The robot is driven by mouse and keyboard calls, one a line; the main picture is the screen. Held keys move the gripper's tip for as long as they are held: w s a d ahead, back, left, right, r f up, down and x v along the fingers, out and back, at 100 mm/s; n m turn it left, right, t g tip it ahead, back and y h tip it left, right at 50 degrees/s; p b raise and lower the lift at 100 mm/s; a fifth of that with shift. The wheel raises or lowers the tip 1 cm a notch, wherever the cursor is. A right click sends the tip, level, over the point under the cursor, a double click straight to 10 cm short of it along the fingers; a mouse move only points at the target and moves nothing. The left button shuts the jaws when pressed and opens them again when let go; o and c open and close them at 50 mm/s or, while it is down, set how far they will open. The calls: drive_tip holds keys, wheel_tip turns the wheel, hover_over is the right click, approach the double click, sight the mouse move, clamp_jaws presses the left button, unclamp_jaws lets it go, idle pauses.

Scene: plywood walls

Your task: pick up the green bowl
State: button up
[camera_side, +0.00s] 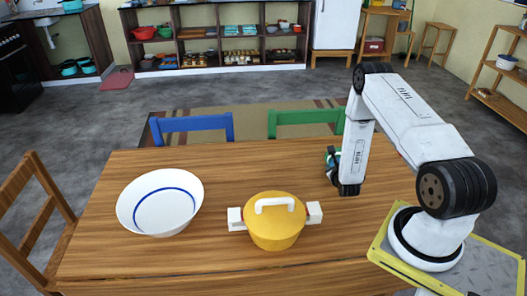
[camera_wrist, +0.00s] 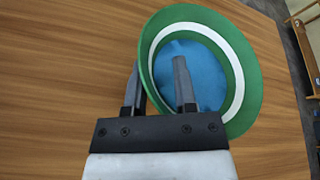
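The green bowl (camera_wrist: 247,59) fills the upper middle of the wrist view. It has a white band inside and a blue bottom, and sits on the wooden table. In the side view my gripper is low over the right of the table, and my arm hides most of the bowl.
A yellow pot (camera_side: 275,232) with white handles stands at the table's front middle. A large white bowl (camera_side: 160,203) with a blue ring is left of it. Blue (camera_side: 191,125) and green (camera_side: 306,119) chairs stand behind the table (camera_side: 125,262). The table around the green bowl looks clear.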

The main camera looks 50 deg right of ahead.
clamp_jaws()
drive_tip(key=shift+r, duration=0.3)
idle(0.3)
wheel_tip(320, 180, up, 9)
idle(1.3)
drive_tip(key=shift+r, duration=0.2)
idle(0.6)
